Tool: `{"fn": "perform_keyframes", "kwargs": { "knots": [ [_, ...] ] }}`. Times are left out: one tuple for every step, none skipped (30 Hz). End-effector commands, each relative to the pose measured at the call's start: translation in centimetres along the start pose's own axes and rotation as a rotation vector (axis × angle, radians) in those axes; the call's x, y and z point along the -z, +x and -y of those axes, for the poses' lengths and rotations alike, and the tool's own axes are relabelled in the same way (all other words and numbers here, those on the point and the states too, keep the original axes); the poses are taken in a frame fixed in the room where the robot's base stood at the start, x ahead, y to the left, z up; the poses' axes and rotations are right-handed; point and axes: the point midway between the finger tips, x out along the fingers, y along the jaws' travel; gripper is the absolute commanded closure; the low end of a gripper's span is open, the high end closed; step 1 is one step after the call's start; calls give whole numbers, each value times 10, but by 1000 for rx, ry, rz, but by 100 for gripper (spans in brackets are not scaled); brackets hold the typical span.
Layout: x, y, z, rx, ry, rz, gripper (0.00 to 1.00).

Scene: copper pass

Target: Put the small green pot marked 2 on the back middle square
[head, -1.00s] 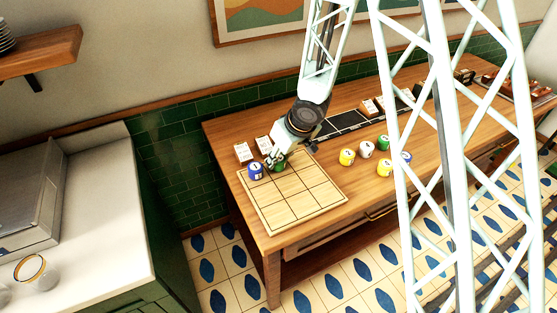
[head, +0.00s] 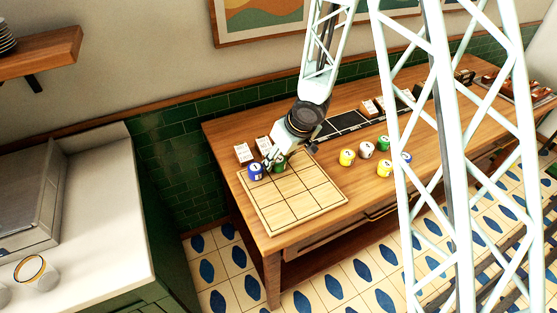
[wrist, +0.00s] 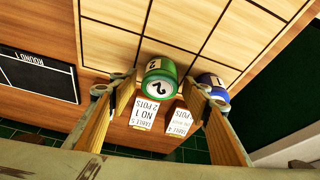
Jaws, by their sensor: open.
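The small green pot marked 2 (wrist: 160,79) stands on the back row of the wooden grid board (wrist: 110,35), in the middle column, near the board's back edge. In the head view the green pot (head: 280,165) is partly hidden by my gripper (head: 274,157). My gripper also shows in the wrist view (wrist: 160,90); its fingers are open on either side of the green pot, with visible gaps. The blue pot marked 1 (wrist: 213,85) stands beside it, in the back corner square, close to one finger.
Two labelled cards (head: 254,148) stand on the table behind the board. Yellow (head: 347,157), white (head: 366,150) and green (head: 383,144) pots, among others, stand to the right. A black strip (head: 340,123) lies along the back. The board's front squares are empty.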

Motion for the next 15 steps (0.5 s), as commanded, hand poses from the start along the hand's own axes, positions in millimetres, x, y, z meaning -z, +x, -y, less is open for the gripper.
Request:
{"fn": "perform_keyframes", "kwargs": {
  "knots": [
    [0,-4,0,0,0,0,56],
    [0,-6,0,0,0,0,56],
    [1,-10,0,0,1,0,56],
    [1,-12,0,0,1,0,56],
    [1,-15,0,0,1,0,56],
    [1,-19,0,0,1,-1,56],
    [1,-22,0,0,1,-1,56],
    [1,-25,0,-1,1,-1,56],
    [2,-30,0,-1,0,-1,56],
    [2,-33,0,-1,1,-1,56],
    [2,-36,0,-1,1,-1,56],
    [2,-40,0,-1,1,-1,56],
    [1,-43,0,-1,1,-1,56],
    [1,-47,0,-1,1,-1,56],
    [1,-51,0,0,0,-1,56]
  ]
}}
